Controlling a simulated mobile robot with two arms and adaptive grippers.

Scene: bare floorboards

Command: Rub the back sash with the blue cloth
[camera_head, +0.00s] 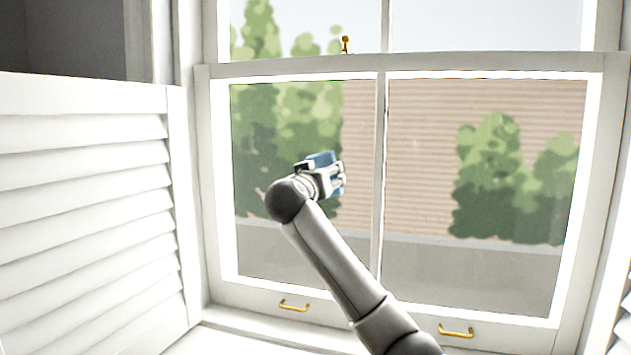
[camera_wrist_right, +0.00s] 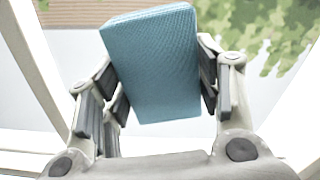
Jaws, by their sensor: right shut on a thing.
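The blue cloth (camera_head: 321,160) is a thick folded block, held at the end of my right arm. My right gripper (camera_head: 335,178) is shut on it, in front of the left pane of the lower sash. In the right wrist view the cloth (camera_wrist_right: 152,65) sits between the two fingers of the gripper (camera_wrist_right: 160,90). The window has a white lower sash (camera_head: 400,68) with two panes and an upper sash (camera_head: 386,25) behind its top rail. I cannot tell whether the cloth touches the glass. My left gripper is not in view.
A white louvred shutter (camera_head: 80,210) stands folded open at the left. A brass latch (camera_head: 346,44) sits on the meeting rail. Brass handles (camera_head: 294,306) and (camera_head: 456,331) are on the bottom rail, above the white sill (camera_head: 240,340). The right pane is clear.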

